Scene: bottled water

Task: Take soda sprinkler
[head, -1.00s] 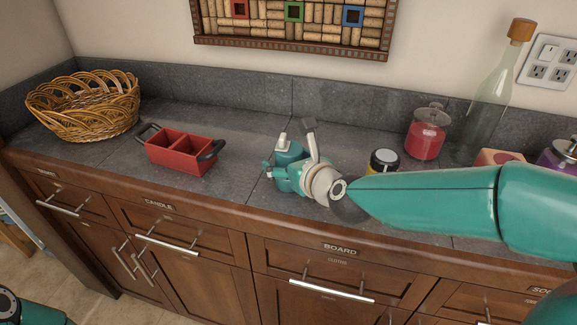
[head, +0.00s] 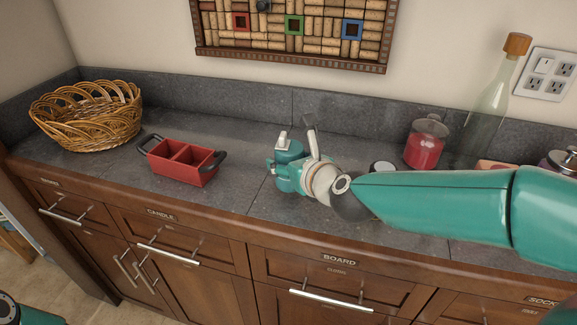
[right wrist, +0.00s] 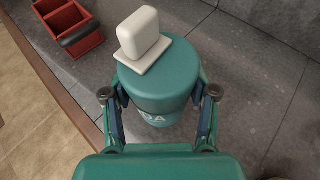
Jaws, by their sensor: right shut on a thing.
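The soda sprinkler is a teal cylinder with a white block-shaped top. In the head view the soda sprinkler (head: 288,150) is at the middle of the counter, partly hidden by my gripper. In the right wrist view the soda sprinkler (right wrist: 155,80) sits between the two fingers, with part of its lettering showing. My right gripper (head: 285,172) is shut on its sides; it also shows in the right wrist view (right wrist: 160,100). Whether its base touches the counter cannot be told. My left gripper is not in view.
A red two-compartment caddy (head: 182,163) with dark handles stands left of the sprinkler. A wicker basket (head: 88,115) is at the far left. A red jar (head: 425,145) and a glass bottle (head: 490,110) stand at the back right. Drawers lie below the counter's front edge.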

